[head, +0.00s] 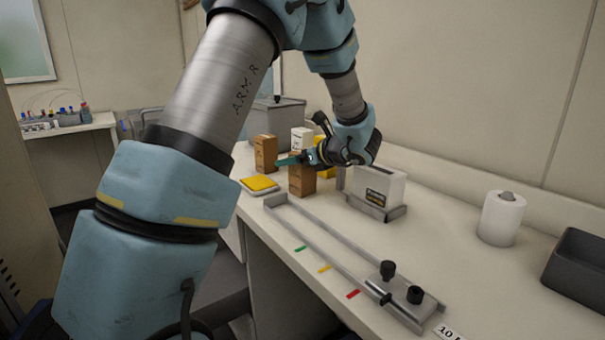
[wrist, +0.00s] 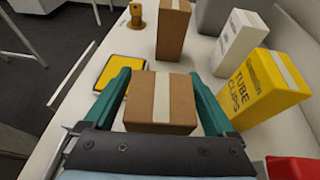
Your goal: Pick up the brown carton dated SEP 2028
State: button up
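Two brown cartons stand on the bench. The nearer carton (head: 302,182) is directly under my gripper (head: 290,160) in the head view. In the wrist view this carton (wrist: 161,103), with a pale tape strip on top, sits between the two teal fingers of my gripper (wrist: 160,78). The fingers are spread, one on each side of it; firm contact does not show. The other brown carton (head: 265,153) stands farther left and back, and shows upright in the wrist view (wrist: 172,30). No date is readable on either carton.
A yellow TUBE CLIPS box (wrist: 258,88) and a white box (wrist: 238,42) stand right of the cartons. A yellow-topped pad (head: 260,184) lies left. A metal rail fixture (head: 330,256), a white box in a holder (head: 378,188) and a paper roll (head: 501,218) occupy the bench.

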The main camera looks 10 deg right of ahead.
jog(key=c, duration=1.2)
jog(key=shift+c, duration=0.3)
jog(key=shift+r, duration=0.2)
